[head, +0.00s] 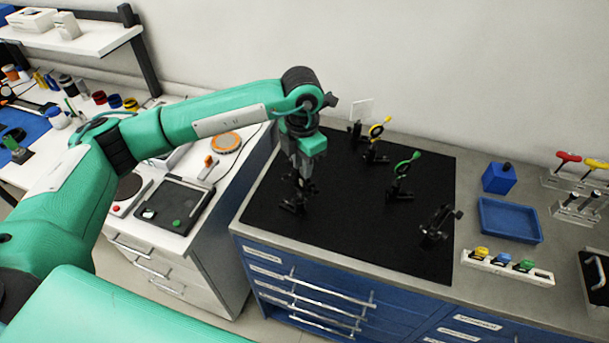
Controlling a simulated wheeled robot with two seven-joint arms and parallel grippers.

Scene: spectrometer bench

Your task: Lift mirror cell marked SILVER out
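A black board (340,225) on the bench carries several dark optical mounts. My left gripper (301,188) points down over its left part, at a dark mount (292,205). The fingers and that mount blend together, so I cannot tell whether they grip anything. Another dark mount (437,224) stands at the board's right front. A green-ringed mount (402,175), a yellow-ringed mount (375,145) and one with a clear square plate (361,110) stand farther back. No SILVER mark is legible, so I cannot tell which holds that mirror cell. My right gripper is out of view.
Right of the board are a white rack (540,276) with yellow, blue and green-topped pieces, a blue tray (510,236) and a blue block (498,178). Red and yellow-handled tools (567,158) stand farther right. The board's middle is clear.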

